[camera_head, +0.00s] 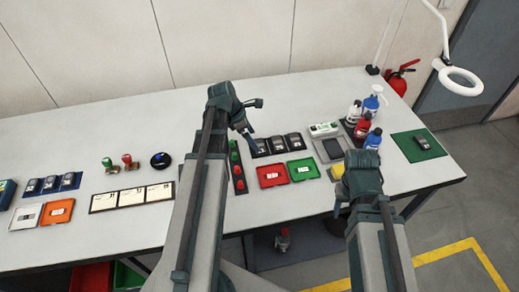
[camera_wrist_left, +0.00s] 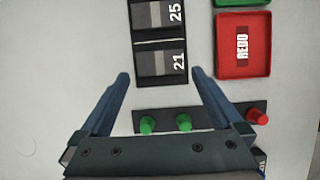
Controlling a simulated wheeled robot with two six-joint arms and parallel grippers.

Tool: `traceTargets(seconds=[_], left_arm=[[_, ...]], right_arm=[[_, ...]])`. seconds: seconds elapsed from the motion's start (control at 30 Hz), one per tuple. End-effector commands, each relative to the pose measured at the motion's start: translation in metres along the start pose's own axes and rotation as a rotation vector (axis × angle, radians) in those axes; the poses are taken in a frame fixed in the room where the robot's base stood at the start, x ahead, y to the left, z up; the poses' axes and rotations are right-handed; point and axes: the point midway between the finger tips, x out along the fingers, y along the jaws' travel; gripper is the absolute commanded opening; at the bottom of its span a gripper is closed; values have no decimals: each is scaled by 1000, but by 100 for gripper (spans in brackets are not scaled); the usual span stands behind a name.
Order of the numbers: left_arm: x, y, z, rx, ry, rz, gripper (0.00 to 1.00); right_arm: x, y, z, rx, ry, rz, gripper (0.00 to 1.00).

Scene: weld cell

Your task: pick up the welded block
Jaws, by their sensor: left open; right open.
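Dark grey blocks lie in a row of black holders (camera_head: 278,154). In the left wrist view two slots show, marked 25 and 21, each with a grey block: the one by 21 (camera_wrist_left: 154,64) and the one by 25 (camera_wrist_left: 152,14). I cannot tell which block is the welded one. Another dark block (camera_head: 421,142) lies on a green mat at the right. My left gripper (camera_head: 255,122) is open and empty above the table; its fingertips (camera_wrist_left: 160,75) show either side of the 21 slot's near end. My right gripper (camera_head: 358,182) is over the table's front edge, its fingers mostly hidden.
A red tray marked REDO (camera_wrist_left: 243,70) and a green tray (camera_head: 303,169) lie beside the holders. A strip with green and red knobs (camera_head: 238,172) is close to my left gripper. Bottles (camera_head: 362,124) stand at the right. The table's back left is clear.

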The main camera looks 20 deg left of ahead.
Motion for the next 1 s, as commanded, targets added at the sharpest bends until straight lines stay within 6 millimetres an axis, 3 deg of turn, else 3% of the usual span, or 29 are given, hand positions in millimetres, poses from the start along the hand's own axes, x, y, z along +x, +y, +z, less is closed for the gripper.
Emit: traceTargets(seconds=[0.03, 0.2, 0.5, 1.0], left_arm=[[13, -1, 0, 2, 0, -1, 100], [33, -1, 0, 1, 0, 0, 100], [34, -1, 2, 0, 0, 1, 100], [34, -1, 2, 0, 0, 0, 10]], right_arm=[[12, -1, -1, 0, 0, 0, 50], [30, -3, -2, 0, 0, 0, 50], [30, -3, -2, 0, 0, 0, 50], [30, -3, -2, 0, 0, 0, 50]])
